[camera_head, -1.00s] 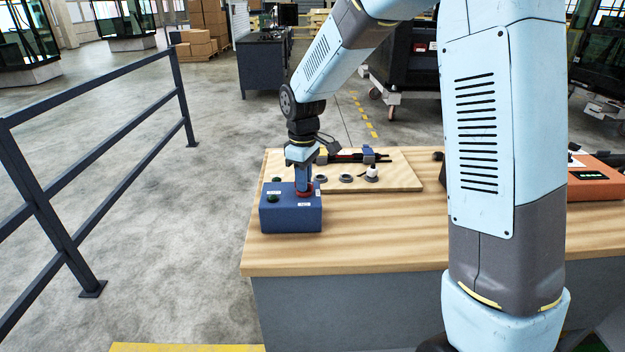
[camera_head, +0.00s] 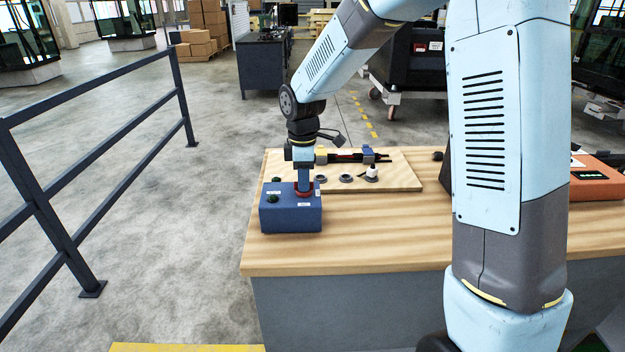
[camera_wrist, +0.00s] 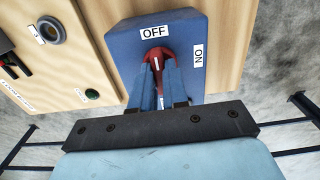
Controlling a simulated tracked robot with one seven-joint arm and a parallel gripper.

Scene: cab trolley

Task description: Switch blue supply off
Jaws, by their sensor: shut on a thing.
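The blue supply box (camera_head: 290,218) stands on the wooden table's left part, with a red rotary knob (camera_wrist: 152,54) on its top. My gripper (camera_head: 304,191) points straight down over the box and is shut on the red knob. In the wrist view both blue fingers (camera_wrist: 158,72) flank the knob. The OFF label (camera_wrist: 154,32) lies just beyond the knob and the ON label (camera_wrist: 198,55) to its right. A white mark on the knob shows between the fingers and seems to point toward OFF.
A wooden board (camera_head: 405,178) with round fittings and a blue-ended tool (camera_head: 345,156) lies behind the box. An orange device (camera_head: 597,180) is at the table's right. A dark railing (camera_head: 95,145) stands left of the table. The table front (camera_head: 370,240) is clear.

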